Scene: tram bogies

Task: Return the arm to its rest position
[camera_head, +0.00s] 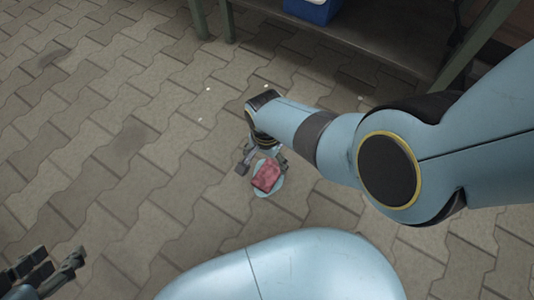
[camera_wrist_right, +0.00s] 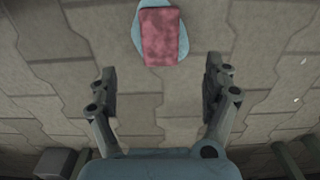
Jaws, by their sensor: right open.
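My right arm comes in from the right in the head view, and its gripper (camera_head: 263,158) points down over the paved floor. In the right wrist view its two fingers (camera_wrist_right: 160,90) stand wide apart with nothing between them. A red block (camera_head: 267,175) on a pale blue round piece (camera_head: 262,192) shows just beyond the fingers. The block also shows at the top of the wrist view (camera_wrist_right: 161,36), apart from both fingers. My left gripper (camera_head: 58,270) is at the lower left edge, partly cut off; its opening is unclear.
A table or bench with green legs (camera_head: 199,18) and a dark lower shelf (camera_head: 330,40) stands at the top. A blue bin (camera_head: 315,11) is on it. The paved floor (camera_head: 110,130) at the left is clear apart from small white specks.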

